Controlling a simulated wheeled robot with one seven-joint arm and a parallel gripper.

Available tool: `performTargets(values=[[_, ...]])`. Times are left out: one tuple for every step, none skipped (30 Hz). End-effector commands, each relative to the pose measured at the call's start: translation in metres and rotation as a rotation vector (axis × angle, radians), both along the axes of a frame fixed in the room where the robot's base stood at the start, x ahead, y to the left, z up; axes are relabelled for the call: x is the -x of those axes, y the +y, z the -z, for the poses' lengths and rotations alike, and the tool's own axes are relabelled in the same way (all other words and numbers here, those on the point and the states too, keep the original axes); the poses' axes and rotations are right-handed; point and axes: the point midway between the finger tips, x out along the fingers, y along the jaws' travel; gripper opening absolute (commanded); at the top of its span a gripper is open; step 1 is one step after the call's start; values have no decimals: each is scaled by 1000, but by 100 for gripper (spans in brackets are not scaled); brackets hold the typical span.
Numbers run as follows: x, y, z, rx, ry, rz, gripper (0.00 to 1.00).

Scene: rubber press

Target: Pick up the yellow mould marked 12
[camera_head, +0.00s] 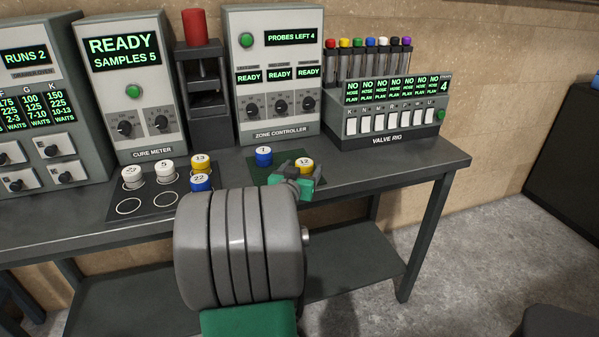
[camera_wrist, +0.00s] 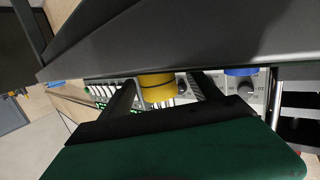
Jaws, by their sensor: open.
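The yellow mould marked 12 (camera_head: 304,165) stands upright on a dark green mat (camera_head: 262,178), in front of the zone controller. It has a white top and also shows in the wrist view (camera_wrist: 158,90). My gripper (camera_head: 296,179) is low over the bench at the mould's near side and hides part of it. In the wrist view my gripper (camera_wrist: 163,92) is open, and the mould appears between its two dark fingertips, with a gap on each side. I cannot tell how deep between the fingers it sits.
A blue mould marked 7 (camera_head: 264,156) stands to the left on the mat. The valve rig (camera_head: 388,110) stands behind right; the bench's right end (camera_head: 440,160) is clear.

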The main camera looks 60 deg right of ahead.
Motion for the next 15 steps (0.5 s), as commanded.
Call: performTargets(values=[[2,-10,1,-1,0,5,72],[1,-16,1,0,-1,4,72],[1,-24,3,-1,1,5,72],[-1,-29,4,-1,0,3,72],[-2,-32,5,-1,0,2,72],[-4,-37,5,-1,-1,1,72],[-5,-39,5,0,-1,0,72],[-5,-40,6,0,0,-1,72],[-6,-41,6,0,0,-2,72],[-6,-41,6,0,0,-2,72],[-6,-41,6,0,0,-3,72],[-7,-40,6,0,0,-3,72],[-7,-40,6,0,-1,-4,72],[-7,-40,6,0,-1,-4,72],[-7,-40,6,0,-1,-4,69]])
